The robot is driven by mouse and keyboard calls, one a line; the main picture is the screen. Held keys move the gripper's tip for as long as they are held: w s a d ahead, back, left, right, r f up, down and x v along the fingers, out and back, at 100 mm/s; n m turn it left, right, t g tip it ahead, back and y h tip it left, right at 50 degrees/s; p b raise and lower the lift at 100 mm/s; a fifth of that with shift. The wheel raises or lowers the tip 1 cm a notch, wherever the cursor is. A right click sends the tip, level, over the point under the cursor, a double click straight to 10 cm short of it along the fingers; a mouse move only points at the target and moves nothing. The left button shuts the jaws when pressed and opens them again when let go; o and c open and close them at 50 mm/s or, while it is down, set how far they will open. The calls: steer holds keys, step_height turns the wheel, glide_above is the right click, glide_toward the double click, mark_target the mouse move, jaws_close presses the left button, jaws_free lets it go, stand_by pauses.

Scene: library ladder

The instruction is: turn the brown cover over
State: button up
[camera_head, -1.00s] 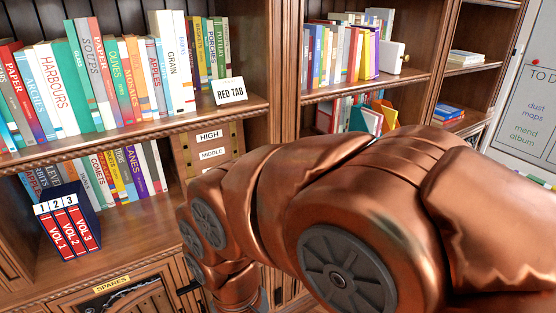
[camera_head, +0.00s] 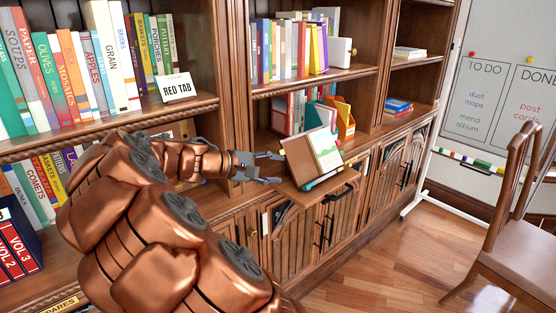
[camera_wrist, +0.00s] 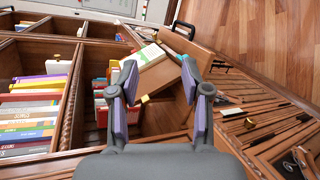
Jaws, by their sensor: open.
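The brown cover (camera_head: 298,161) belongs to an open book whose light page (camera_head: 324,150) has a green patch. The book sits tilted on the ledge of the bookcase, with the cover on its left side. In the wrist view the brown cover (camera_wrist: 162,76) shows ahead between the fingers, with the page (camera_wrist: 146,55) beyond it. My gripper (camera_head: 276,168) is open and empty, just left of the cover, with its fingers pointing at it. It also shows in the wrist view (camera_wrist: 158,66). I see a gap to the cover in the head view; contact is not visible.
Shelves of upright books and a RED TAB card (camera_head: 177,87) are at left. A chair (camera_head: 508,225) stands at right; the floor (camera_head: 400,265) between is clear.

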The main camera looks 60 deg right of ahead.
steer(key=w+d+f+n+h+b, duration=0.1)
steer(key=w+d+f+n+h, duration=0.2)
steer(key=w+d, duration=0.4)
steer(key=n+t+h+b, duration=0.1)
steer(key=n+h, duration=0.1)
glide_toward(279, 153)
steer(key=d, duration=0.2)
steer(key=shift+t, duration=0.4)
steer(key=shift+s+p+x, duration=0.15)
steer(key=shift+p+x, duration=0.1)
steer(key=shift+x, duration=1.7)
steer(key=shift+s+p+x, duration=0.15)
steer(key=shift+p+x, duration=0.1)
steer(key=shift+x, duration=1.75)
steer(key=shift+a, duration=0.1)
jaws_close()
